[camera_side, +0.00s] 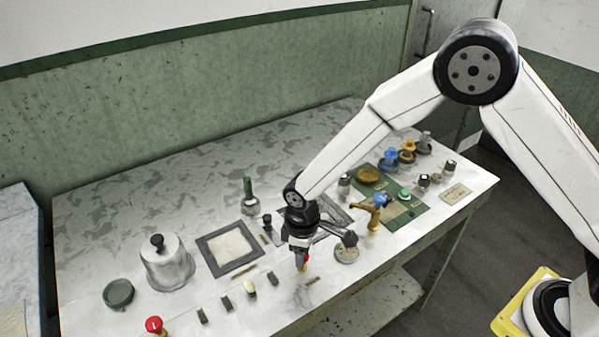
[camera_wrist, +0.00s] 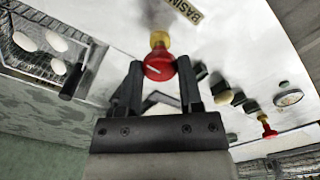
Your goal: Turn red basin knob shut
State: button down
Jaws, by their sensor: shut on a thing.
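My gripper (camera_wrist: 159,75) points down at the worktable and is shut on a red knob (camera_wrist: 157,66) with a brass stem. One finger is on each side of the red cap in the wrist view. In the side view my gripper (camera_side: 299,258) hides most of this knob, and a bit of red (camera_side: 306,256) shows beside the fingers. A label reading "BASIN" (camera_wrist: 187,10) lies by the stem; the rest of its text is cut off. A white line on the cap is partly visible, but I cannot tell the turn angle surely.
A second red knob (camera_side: 154,325) stands at the front left. A round gauge (camera_side: 347,253) and a brass tap (camera_side: 373,217) stand close on the right.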

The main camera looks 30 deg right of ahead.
jog(key=m, duration=0.4)
jog(key=shift+m, duration=0.4)
jog(key=m, duration=0.4)
jog(key=shift+m, duration=0.3)
jog(key=m, duration=0.4)
jog(key=shift+m, duration=2.1)
jog(key=shift+c, duration=1.3)
grip_release()
